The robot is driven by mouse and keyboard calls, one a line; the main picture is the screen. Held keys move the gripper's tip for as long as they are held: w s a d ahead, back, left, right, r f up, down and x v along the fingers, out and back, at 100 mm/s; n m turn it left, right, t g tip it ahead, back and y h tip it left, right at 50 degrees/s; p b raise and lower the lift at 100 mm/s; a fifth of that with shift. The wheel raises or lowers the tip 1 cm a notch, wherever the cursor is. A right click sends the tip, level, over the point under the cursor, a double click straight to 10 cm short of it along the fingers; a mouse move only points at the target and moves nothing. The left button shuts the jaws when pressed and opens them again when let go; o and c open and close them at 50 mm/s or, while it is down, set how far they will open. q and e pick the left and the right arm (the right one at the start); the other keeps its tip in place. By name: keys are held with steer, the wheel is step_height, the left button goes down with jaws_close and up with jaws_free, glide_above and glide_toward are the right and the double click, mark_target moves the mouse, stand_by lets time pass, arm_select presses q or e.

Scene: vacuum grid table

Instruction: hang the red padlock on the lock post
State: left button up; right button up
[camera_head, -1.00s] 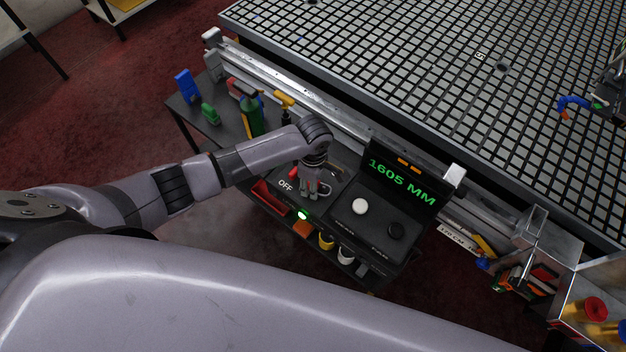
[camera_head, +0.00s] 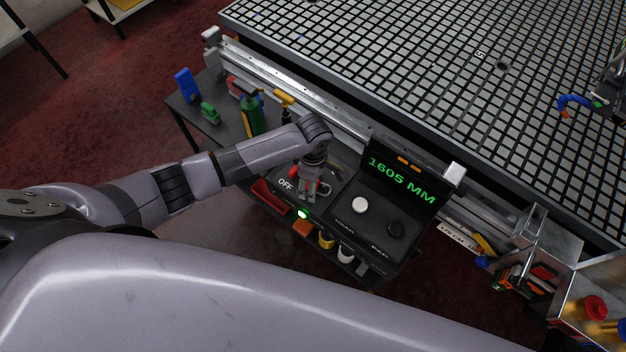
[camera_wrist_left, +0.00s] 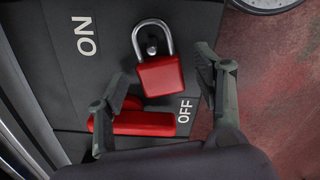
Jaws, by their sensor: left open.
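The red padlock (camera_wrist_left: 160,76) shows in the left wrist view with its silver shackle away from my wrist. The shackle loop surrounds the small metal lock post (camera_wrist_left: 152,47) on the dark panel between the ON and OFF labels. My left gripper (camera_wrist_left: 161,66) is open, with one finger on each side of the padlock and visible gaps to it. A red handle (camera_wrist_left: 145,123) lies between the fingers, nearer my wrist. In the head view my left gripper (camera_head: 308,192) is over the switch panel and partly covers the red parts there. My right gripper is not in view.
A console with a green 1605 MM display (camera_head: 402,181) stands right of the panel. A green bottle (camera_head: 250,115) and small tools stand behind the arm. The grid table (camera_head: 450,80) fills the back. Mugs and a red tray (camera_head: 270,197) sit at the front.

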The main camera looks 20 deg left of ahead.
arm_select(q)
step_height(320, 180, up, 12)
stand_by(0.6)
stand_by(0.5)
